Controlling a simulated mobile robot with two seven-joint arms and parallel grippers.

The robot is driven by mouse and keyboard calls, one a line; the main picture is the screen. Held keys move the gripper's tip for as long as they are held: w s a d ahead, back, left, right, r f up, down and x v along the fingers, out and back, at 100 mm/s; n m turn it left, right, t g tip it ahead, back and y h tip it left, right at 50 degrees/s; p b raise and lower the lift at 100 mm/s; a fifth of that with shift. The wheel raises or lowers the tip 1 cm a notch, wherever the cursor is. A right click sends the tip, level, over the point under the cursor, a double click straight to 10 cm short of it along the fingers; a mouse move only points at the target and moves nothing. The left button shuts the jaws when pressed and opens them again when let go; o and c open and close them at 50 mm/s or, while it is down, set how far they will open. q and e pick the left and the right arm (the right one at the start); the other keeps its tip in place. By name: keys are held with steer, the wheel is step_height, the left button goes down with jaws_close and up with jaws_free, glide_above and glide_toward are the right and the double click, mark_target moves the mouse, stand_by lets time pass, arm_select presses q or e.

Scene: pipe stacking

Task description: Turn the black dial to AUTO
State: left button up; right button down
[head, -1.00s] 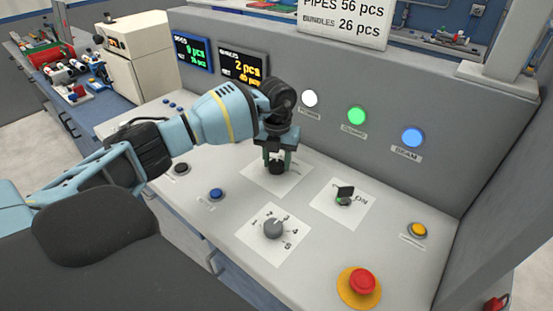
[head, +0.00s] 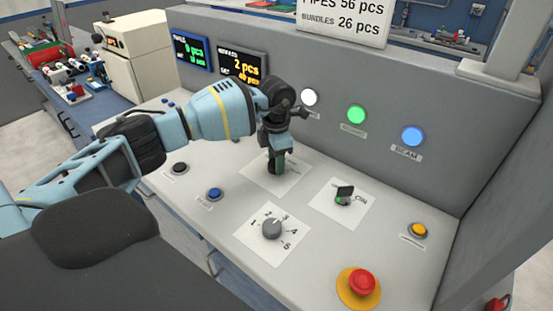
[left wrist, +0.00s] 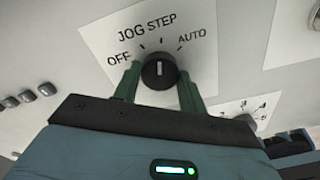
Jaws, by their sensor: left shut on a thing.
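The black dial (head: 272,169) sits on a white label plate on the console, mostly behind my left gripper (head: 277,163) in the head view. In the left wrist view the dial (left wrist: 159,71) shows between the two green fingers of my left gripper (left wrist: 159,88). The gripper is shut on it, one finger on each side. The plate (left wrist: 105,40) reads OFF, JOG, STEP and AUTO, with AUTO at the right. A pale line on the dial runs upright in that view, towards the STEP side; its exact setting is hard to tell. My right gripper is not in view.
A grey numbered dial (head: 272,229), a key switch (head: 344,195), a red emergency button (head: 361,282), a yellow button (head: 419,230) and a blue button (head: 214,194) stand around on the console. Lamps (head: 356,115) line the back panel.

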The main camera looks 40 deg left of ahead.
arm_select(q)
steer(key=m, duration=0.5)
steer(key=shift+m+b, duration=0.3)
steer(key=shift+b, duration=0.05)
steer(key=shift+m, duration=1.5)
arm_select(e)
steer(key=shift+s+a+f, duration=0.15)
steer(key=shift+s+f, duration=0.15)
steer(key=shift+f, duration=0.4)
arm_select(q)
steer(key=o, duration=0.9)
steer(key=shift+o, duration=0.4)
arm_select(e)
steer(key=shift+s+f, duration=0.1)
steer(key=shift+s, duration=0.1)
arm_select(q)
steer(key=shift+r, duration=0.1)
